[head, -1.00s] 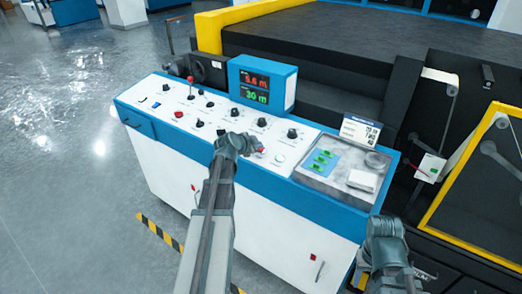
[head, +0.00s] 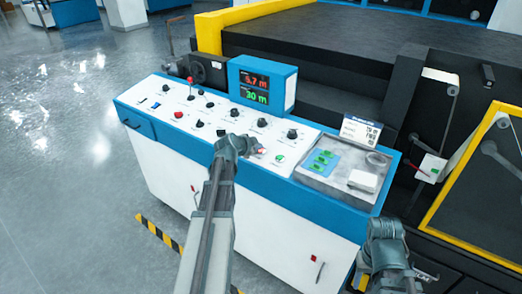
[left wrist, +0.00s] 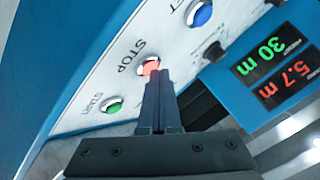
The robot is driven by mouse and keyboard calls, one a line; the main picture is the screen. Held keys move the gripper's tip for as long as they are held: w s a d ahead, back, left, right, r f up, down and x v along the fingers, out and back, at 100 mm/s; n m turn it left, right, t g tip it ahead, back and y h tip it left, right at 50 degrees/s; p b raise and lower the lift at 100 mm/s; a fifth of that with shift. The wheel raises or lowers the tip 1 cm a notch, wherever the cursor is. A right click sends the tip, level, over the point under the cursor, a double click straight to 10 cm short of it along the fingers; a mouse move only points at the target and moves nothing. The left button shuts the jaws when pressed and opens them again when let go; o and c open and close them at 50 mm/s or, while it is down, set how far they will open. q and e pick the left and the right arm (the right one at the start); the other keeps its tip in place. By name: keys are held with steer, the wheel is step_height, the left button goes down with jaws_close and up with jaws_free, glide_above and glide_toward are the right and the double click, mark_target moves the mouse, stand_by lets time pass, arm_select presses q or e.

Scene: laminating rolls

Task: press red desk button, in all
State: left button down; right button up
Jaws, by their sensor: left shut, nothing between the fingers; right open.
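The red desk button (left wrist: 150,66) is labelled STOP and looks bright orange-red in the left wrist view. It also shows in the head view (head: 262,151), beside my left gripper's tip. My left gripper (left wrist: 158,74) is shut and empty, its fingertips over the button's lower part and hiding some of it. They look to be at the button; I cannot tell how far it is pressed. My left gripper also shows over the panel in the head view (head: 252,148). My right gripper (head: 386,262) is open and empty, low in front of the desk's right end.
A green START button (left wrist: 112,105) and a blue button (left wrist: 201,14) flank the red one. The display (head: 255,88) reads 5.7 m and 30 m. Black knobs (head: 262,122) stand behind. A grey tray (head: 325,181) with green-marked items lies right.

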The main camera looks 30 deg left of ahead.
arm_select(q)
steer(key=shift+r, duration=0.15)
steer(key=shift+s+r+p, duration=0.1)
steer(key=shift+r+p, duration=0.55)
steer(key=shift+p, duration=0.15)
steer(key=r+p, duration=0.3)
steer(key=s+r+p, duration=0.1)
steer(key=r+p, duration=0.1)
stand_by(0.4)
stand_by(0.6)
